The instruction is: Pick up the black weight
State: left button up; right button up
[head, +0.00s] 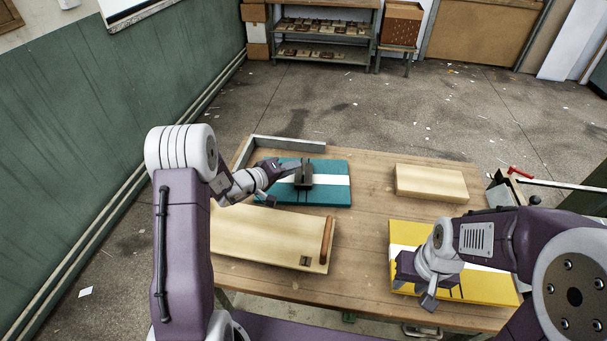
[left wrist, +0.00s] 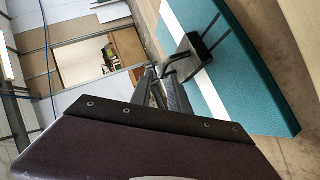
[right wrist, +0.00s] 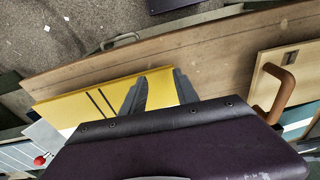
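The black weight (head: 304,181) stands on the white stripe of the teal board (head: 335,165), at the back left of the table. It also shows in the left wrist view (left wrist: 207,48), with its bar-like handle towards my fingers. My left gripper (head: 284,180) is at the left side of the weight. In the left wrist view its fingers (left wrist: 161,82) are close together, with their tips at the handle's near end. I cannot tell whether they grip it. My right gripper (right wrist: 158,85) is open and empty, above the yellow board (head: 490,285).
A pale wooden board (head: 265,238) with a brown handle (head: 327,240) lies at the front left. A plain wooden block (head: 431,182) lies at the back right. A metal angle rail (head: 288,143) edges the back left corner. The table's middle (head: 365,215) is clear.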

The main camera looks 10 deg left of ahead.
aim_at(303, 163)
pick_arm(q)
jog(key=shift+w+d+f, duration=0.15)
jog(key=shift+w+f, duration=0.2)
jog(key=shift+w, duration=0.3)
jog(key=shift+w+d+f, duration=0.15)
jog(key=shift+w+f, duration=0.2)
jog(key=shift+w, duration=0.25)
jog(key=shift+w+d+p, duration=0.3)
jog(key=shift+p, duration=0.1)
jog(key=x, duration=0.4)
jog(key=shift+w+a+f+p, duration=0.1)
jog(key=shift+w+f+p, duration=0.1)
jog(key=shift+p, duration=0.2)
jog(key=shift+s+r, duration=0.1)
jog(key=shift+s, duration=0.05)
jog(key=shift+c, duration=0.6)
grip_shut()
jog(key=shift+r, duration=0.15)
